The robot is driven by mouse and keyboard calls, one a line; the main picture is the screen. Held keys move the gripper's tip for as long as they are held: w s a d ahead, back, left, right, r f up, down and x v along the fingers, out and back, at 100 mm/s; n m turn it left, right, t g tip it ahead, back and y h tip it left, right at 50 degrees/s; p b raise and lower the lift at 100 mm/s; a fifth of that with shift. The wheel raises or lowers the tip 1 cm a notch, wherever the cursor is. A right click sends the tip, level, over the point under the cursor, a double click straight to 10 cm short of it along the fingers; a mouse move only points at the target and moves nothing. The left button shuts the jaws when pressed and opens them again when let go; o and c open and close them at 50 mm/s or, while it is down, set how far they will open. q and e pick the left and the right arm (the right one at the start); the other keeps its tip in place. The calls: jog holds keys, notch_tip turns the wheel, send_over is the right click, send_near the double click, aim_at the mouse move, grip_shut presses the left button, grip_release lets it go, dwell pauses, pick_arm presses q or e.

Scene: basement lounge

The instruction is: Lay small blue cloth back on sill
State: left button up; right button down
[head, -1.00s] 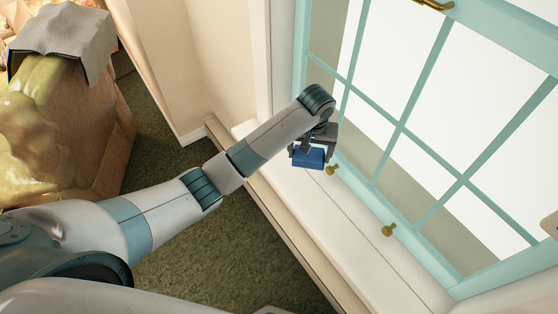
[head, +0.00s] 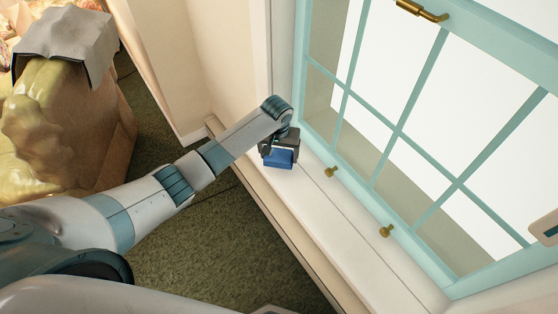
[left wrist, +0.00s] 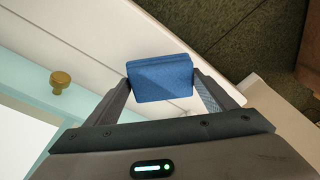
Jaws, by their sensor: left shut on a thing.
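The small blue cloth (head: 279,159) is a folded, block-like bundle held between the fingers of my left gripper (head: 278,148). In the left wrist view the cloth (left wrist: 160,80) sits between both fingertips, gripped at its two ends. My left gripper is shut on it. The white sill (head: 335,225) runs below the window, and the cloth is over its far left part. The sill also shows behind the cloth in the left wrist view (left wrist: 95,25). Whether the cloth touches the sill I cannot tell. My right gripper is not in view.
A teal-framed window (head: 400,127) borders the sill, with brass knobs (head: 331,172) along its lower frame and a brass handle (head: 421,10) higher up. The sill toward the front is clear. An armchair with a grey cloth (head: 66,38) stands at the left on green carpet.

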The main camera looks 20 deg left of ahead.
aim_at(279, 161)
pick_arm(q)
jog(key=shift+f, duration=0.1)
jog(key=shift+f+p, duration=0.35)
jog(key=shift+f, duration=1.55)
jog(key=o, duration=0.9)
jog(key=r, duration=0.4)
jog(key=s+r, duration=0.1)
jog(key=r, duration=0.7)
jog(key=shift+s+d+b, duration=0.15)
jog(key=shift+s+b, duration=0.2)
jog(key=shift+s, duration=0.05)
